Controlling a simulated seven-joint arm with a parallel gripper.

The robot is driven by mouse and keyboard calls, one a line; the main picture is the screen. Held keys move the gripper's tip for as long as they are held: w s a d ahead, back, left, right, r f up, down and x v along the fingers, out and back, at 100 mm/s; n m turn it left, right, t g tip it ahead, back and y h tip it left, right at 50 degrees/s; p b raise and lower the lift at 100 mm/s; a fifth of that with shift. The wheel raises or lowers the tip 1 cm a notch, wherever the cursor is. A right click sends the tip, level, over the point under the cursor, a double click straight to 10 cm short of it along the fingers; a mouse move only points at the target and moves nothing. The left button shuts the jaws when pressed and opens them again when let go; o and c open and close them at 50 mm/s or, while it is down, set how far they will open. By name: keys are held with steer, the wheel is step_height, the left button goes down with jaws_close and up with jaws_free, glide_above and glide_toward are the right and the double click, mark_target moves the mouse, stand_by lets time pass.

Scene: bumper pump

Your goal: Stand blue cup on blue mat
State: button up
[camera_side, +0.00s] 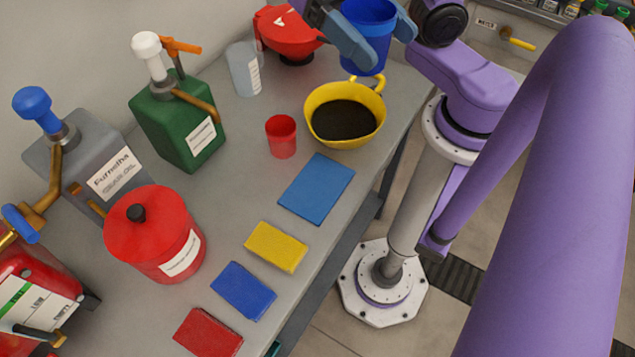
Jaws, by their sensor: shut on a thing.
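The blue cup (369,30) is at the top of the view, held between the two fingers of my gripper (378,38). The cup looks upright and appears raised above the bench, beyond the yellow funnel pan; its top is cut off by the frame edge. A dark blue mat (243,290) lies flat on the bench between a yellow mat (277,246) and a red mat (208,332). A larger, lighter blue sheet (316,187) lies nearer the cup. Both blue pieces are bare. My gripper is far from both.
A yellow pan (316,120) with dark contents and a red cup (281,136) stand between the blue cup and the mats.

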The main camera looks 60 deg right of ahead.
steer(key=w+a+r+m+t+y, duration=0.4)
steer(key=w+r+m+t+y, duration=0.2)
steer(key=r+m+t+y, duration=0.35)
steer(key=shift+m+g, duration=0.75)
steer(key=shift+g, duration=0.1)
step_height(320, 180, down, 40)
steer(key=shift+f, duration=0.1)
stand_by(0.4)
steer(key=o, duration=1.2)
